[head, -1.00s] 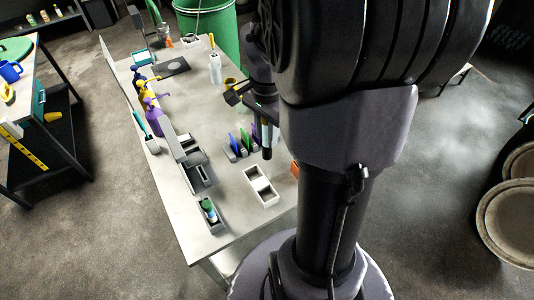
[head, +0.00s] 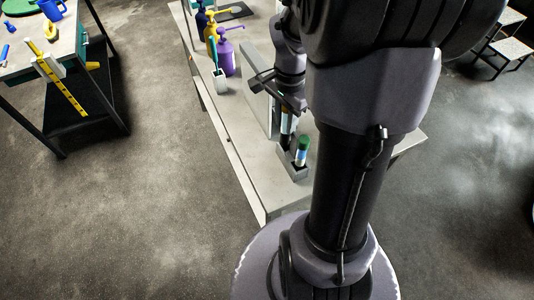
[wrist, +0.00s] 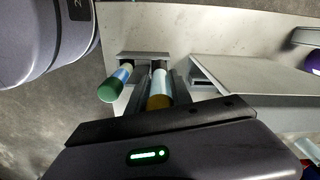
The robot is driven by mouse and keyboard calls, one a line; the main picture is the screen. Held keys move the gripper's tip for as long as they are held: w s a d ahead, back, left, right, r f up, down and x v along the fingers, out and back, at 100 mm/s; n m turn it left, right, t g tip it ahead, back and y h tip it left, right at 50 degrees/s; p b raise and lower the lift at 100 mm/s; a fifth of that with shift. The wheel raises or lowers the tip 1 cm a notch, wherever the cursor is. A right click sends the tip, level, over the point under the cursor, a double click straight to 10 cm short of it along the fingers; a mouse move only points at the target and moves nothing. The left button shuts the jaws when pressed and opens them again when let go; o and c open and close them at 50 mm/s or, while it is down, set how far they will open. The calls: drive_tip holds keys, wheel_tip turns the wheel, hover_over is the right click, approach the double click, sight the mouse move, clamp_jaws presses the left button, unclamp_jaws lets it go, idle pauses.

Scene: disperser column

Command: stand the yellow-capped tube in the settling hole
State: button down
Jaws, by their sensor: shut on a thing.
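My gripper (wrist: 161,88) is shut on the yellow-capped tube (wrist: 159,88), with one finger on each side of it. Its amber-yellow cap faces the wrist camera and its pale body points away toward the grey holder (wrist: 143,55). In the head view, my gripper (head: 287,112) is over the rear part of that holder (head: 293,172), and the held tube is mostly hidden. A green-capped tube (head: 303,150) stands in the front part; it also shows in the wrist view (wrist: 116,83), left of the held tube. The held tube's lower end is at the holder's other opening; its depth is unclear.
A tall grey panelled unit (head: 257,92) stands on the table just behind the holder. Purple (head: 226,55) and yellow (head: 211,35) pump bottles are farther back. The bare table edge (head: 262,205) lies in front.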

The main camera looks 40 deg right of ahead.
drive_tip(key=f+b, duration=0.1)
drive_tip(key=f, duration=0.3)
drive_tip(key=d+f+b, duration=0.1)
drive_tip(key=f, duration=0.1)
drive_tip(key=shift+s+f+b, duration=0.15)
drive_tip(key=shift+s+b, duration=0.1)
drive_tip(key=shift+b, duration=0.05)
drive_tip(key=shift+f, duration=0.1)
drive_tip(key=c, duration=1.2)
unclamp_jaws()
drive_tip(key=shift+o, duration=0.3)
